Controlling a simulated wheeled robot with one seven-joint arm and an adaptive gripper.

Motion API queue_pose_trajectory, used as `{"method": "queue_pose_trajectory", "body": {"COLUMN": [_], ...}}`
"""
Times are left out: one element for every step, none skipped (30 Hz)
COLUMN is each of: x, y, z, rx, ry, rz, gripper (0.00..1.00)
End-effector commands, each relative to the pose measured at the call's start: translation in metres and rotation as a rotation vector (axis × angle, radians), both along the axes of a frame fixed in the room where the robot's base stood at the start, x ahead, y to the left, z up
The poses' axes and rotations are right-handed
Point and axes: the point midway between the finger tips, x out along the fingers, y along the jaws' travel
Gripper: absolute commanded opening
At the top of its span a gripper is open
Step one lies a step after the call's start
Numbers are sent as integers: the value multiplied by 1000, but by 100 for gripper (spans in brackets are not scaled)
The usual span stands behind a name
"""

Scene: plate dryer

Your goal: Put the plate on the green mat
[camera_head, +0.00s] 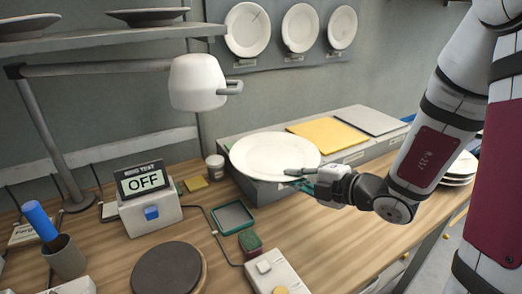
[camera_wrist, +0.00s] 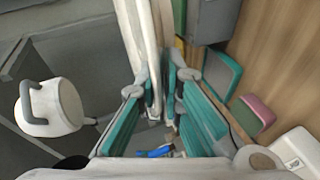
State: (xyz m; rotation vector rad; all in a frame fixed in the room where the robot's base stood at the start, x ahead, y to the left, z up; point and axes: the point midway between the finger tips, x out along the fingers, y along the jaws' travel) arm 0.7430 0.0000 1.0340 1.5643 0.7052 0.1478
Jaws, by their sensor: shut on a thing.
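My gripper (camera_head: 303,179) is shut on the near right rim of a white plate (camera_head: 270,154). The plate looks roughly level, over the left end of the long grey stand (camera_head: 262,191); I cannot tell whether it touches. In the wrist view the plate (camera_wrist: 142,35) is seen nearly edge-on, running up from between the fingers (camera_wrist: 160,92). No green mat shows clearly in the head view; the plate hides that end of the stand's top. A thin green strip beside the plate in the wrist view is too small to identify.
The stand also bears a yellow mat (camera_head: 328,134) and a grey mat (camera_head: 371,121). A green-rimmed tray (camera_head: 232,217), a sponge (camera_head: 250,242) and a switch box (camera_head: 275,272) lie in front. A lamp (camera_head: 197,82) hangs at the left; stacked plates (camera_head: 460,168) are behind my arm.

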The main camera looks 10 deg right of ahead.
Motion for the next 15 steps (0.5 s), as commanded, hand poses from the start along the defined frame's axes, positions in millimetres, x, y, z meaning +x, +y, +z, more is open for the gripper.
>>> {"method": "queue_pose_trajectory", "body": {"x": [4,7,12,17,23,31,37,44,53,60,66,75,82,89,98], "y": [-1,-1,-2,-3,-3,-5,-6,-6,-7,-8,-9,-10,-11,-12,-14], "z": [0,0,-1,-2,-2,-3,-3,-3,-4,-4,-5,-6,-6,-6,-8], "rx": [-2,-3,-2,-3,-3,-3,-2,-1,-1,-1,-1,-1,-1,0,0], "ry": [-6,-7,-6,-7,-8,-8,-5,-4,-5,-6,-5,-5,-6,-7,-5], "rz": [1,1,1,1,1,1,2,1,3,3,3,3,3,4,2], "gripper": [0,0,0,0,0,0,0,0,0,0,0,0,0,0,0]}}
